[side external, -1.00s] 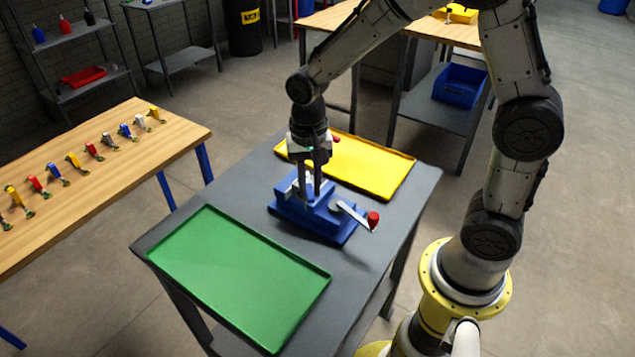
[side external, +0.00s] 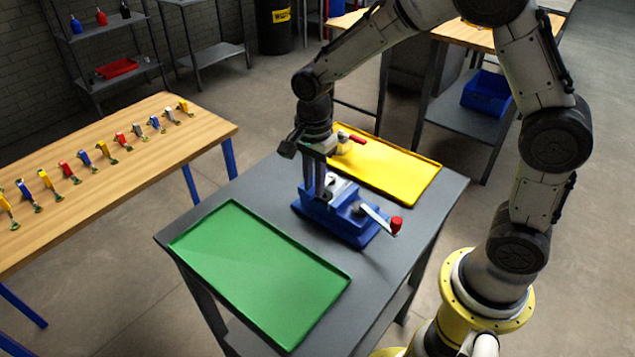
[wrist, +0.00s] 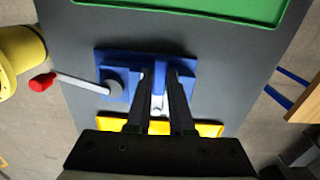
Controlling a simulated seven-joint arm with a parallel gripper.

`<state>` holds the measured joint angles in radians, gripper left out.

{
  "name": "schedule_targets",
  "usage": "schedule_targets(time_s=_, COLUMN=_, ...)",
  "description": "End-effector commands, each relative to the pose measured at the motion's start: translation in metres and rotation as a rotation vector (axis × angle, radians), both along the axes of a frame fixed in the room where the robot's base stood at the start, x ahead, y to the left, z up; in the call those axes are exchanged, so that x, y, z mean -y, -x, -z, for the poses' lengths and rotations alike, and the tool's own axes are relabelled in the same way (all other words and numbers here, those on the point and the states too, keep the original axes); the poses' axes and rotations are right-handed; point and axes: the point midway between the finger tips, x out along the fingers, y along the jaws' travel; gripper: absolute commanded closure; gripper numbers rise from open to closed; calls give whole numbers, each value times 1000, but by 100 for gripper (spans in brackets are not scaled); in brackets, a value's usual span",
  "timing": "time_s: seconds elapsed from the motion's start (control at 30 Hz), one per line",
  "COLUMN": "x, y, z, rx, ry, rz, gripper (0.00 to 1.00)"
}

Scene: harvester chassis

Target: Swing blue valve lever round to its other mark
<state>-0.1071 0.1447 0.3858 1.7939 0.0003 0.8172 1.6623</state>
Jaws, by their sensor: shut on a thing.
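A blue fixture (side external: 345,222) stands on the grey table. A silver lever arm (side external: 376,217) with a red knob (side external: 396,226) sticks out from its right end. In the wrist view the fixture (wrist: 118,65) has this lever (wrist: 80,82) pointing left from a grey round pivot. My gripper (side external: 316,190) points down onto the other end of the fixture, away from the red knob. In the wrist view its two dark fingers (wrist: 158,78) stand either side of a narrow blue and pale part, shut on it. The fingers hide much of that part, and I cannot make out any marks.
A green tray (side external: 262,275) lies in front and a yellow tray (side external: 405,180) behind. A red-ended piece (side external: 357,140) shows beside my gripper; I cannot tell what it rests on. A wooden bench (side external: 140,125) with several coloured pieces stands at left.

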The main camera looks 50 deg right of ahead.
Motion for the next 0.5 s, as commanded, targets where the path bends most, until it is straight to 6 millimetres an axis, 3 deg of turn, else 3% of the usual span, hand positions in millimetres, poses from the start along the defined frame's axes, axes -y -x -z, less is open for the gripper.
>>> schedule_targets(time_s=0.5, x=1, y=-4, z=-1, rx=6, ry=0, rz=33, gripper=100)
